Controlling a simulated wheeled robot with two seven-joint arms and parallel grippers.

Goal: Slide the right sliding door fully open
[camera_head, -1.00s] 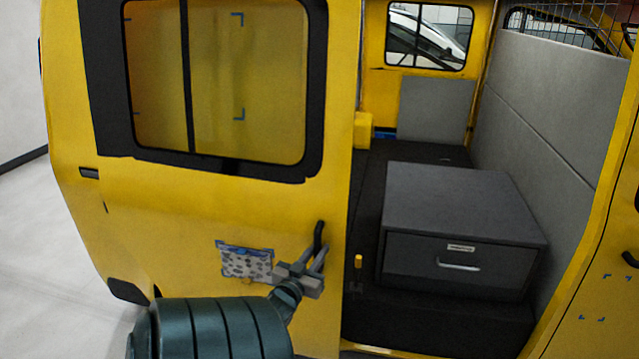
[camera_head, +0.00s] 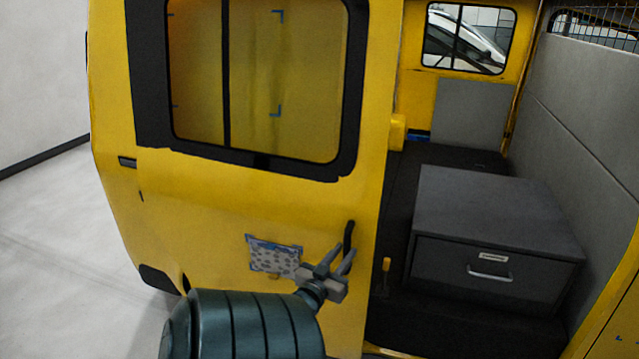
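The yellow sliding door (camera_head: 215,215) fills the left and middle of the head view, with a dark-framed window in its upper part. It stands left of the van's doorway, which is open. Its black handle (camera_head: 348,237) is a short upright bar near the door's right edge. My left gripper (camera_head: 337,262) is at the handle's lower end, its two grey fingers spread in a V and pointing up. I cannot tell whether a finger touches the handle. Nothing shows between the fingers. My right gripper is not in view.
A patterned sticker (camera_head: 272,256) is on the door, left of the gripper. A grey drawer cabinet (camera_head: 490,225) stands on the dark van floor inside the doorway. A grey panel wall (camera_head: 580,130) is at the right. Bare pale floor (camera_head: 60,250) lies left of the van.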

